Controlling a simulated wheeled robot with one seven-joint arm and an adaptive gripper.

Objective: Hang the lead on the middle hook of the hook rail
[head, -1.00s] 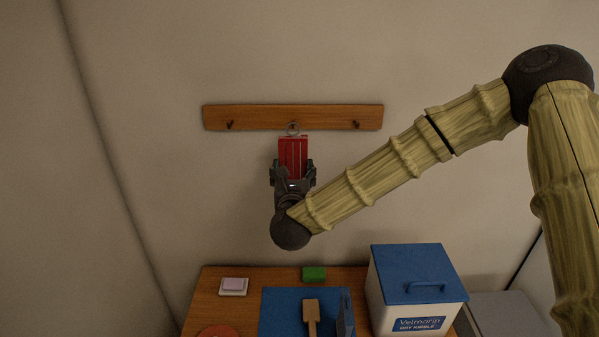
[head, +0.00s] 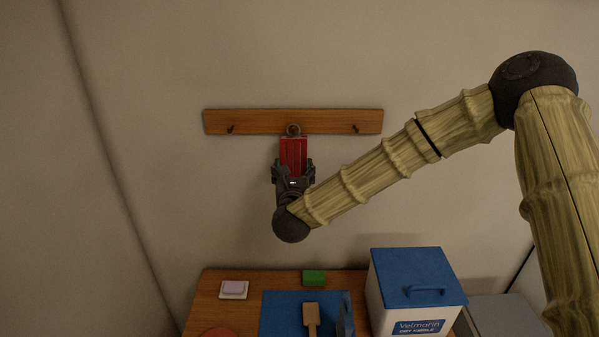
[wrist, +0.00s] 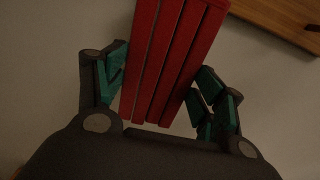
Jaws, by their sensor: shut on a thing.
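The red lead (head: 293,155) is a flat bundle of straps with a ring (head: 293,130) at its top. My gripper (head: 293,172) is shut on the lead and holds it upright below the hook rail (head: 261,121). The ring overlaps the middle of the rail, where the middle hook is hidden behind it; I cannot tell whether the ring is around the hook. The left hook (head: 230,128) and right hook (head: 356,128) are bare. In the wrist view the lead (wrist: 172,60) runs up between the green-padded fingers, and the rail (wrist: 285,18) is at the upper right.
A wooden table (head: 210,308) stands below with a blue mat (head: 277,312), a wooden scoop (head: 312,314), a green block (head: 314,278), a small dish with a pale block (head: 234,289) and a blue-lidded kibble bin (head: 416,295). The wall around the rail is clear.

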